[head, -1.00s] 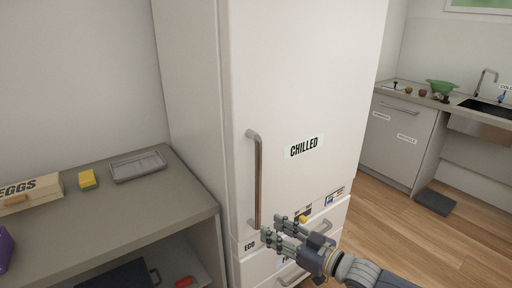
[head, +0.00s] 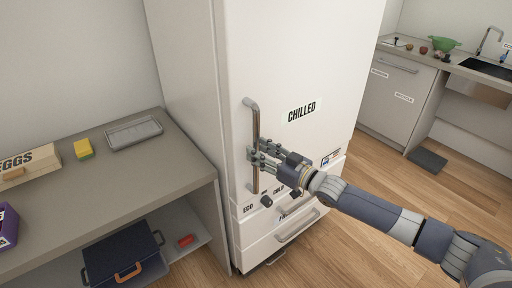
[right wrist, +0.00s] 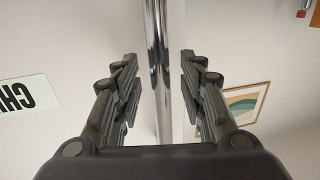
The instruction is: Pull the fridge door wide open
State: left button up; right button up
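The white fridge door (head: 310,70) is closed and carries a CHILLED label (head: 302,112). Its upright metal handle (head: 256,130) runs along the door's left side. My right gripper (head: 256,154) is at the lower half of the handle. In the right wrist view the handle (right wrist: 160,60) passes between the two open fingers of the gripper (right wrist: 158,95), with a gap visible on both sides. My left gripper is not in view.
A freezer drawer (head: 280,240) is below the door. Wooden floor (head: 410,188) is free to the right.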

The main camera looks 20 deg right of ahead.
jog(key=shift+x, duration=1.05)
grip_shut()
jog(key=shift+s, duration=0.15)
